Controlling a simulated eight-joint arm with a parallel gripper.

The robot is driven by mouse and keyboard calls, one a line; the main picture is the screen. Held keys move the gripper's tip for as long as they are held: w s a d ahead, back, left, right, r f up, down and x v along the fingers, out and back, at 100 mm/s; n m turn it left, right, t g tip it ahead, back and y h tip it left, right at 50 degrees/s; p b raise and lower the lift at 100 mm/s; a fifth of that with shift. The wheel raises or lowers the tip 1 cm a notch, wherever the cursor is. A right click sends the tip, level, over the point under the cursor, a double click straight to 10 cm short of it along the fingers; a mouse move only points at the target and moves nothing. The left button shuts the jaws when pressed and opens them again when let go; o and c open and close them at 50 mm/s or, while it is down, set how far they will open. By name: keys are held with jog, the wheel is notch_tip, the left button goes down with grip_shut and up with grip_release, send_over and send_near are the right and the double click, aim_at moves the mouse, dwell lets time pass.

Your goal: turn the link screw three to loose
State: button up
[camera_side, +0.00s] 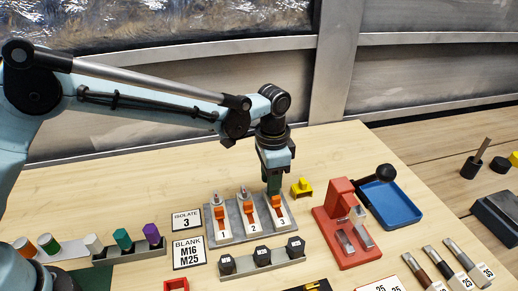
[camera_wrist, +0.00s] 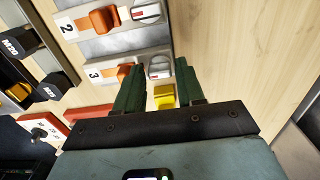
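Unit 3 (camera_side: 280,212) is the rightmost of the row of white units with orange levers. Its link screw three (camera_wrist: 159,67), a pale round head with a slot, shows in the wrist view beyond the unit's orange lever (camera_wrist: 125,72). My gripper (camera_wrist: 158,66) has its green fingers apart, one on each side of this screw. Whether they touch it I cannot tell. In the side view my gripper (camera_side: 273,190) points down at the back of unit 3 and hides the screw. Link screw two (camera_wrist: 146,12) has a red mark.
A yellow piece (camera_side: 301,187) stands just right of my gripper. A red stand (camera_side: 343,225) and a blue tray (camera_side: 392,203) are further right. A rack of black blocks (camera_side: 262,259) lies in front. Signs read "ISOLATE 3" (camera_side: 186,219) and "BLANK M16 M25" (camera_side: 188,252).

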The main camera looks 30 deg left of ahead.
jog(key=shift+c, duration=0.4)
grip_shut()
jog(key=shift+n, duration=0.3)
jog(key=n, duration=0.3)
jog(key=shift+n, duration=0.3)
jog(key=n, duration=0.4)
jog(key=shift+n, duration=0.3)
jog(key=n, duration=0.4)
jog(key=shift+n, duration=2.5)
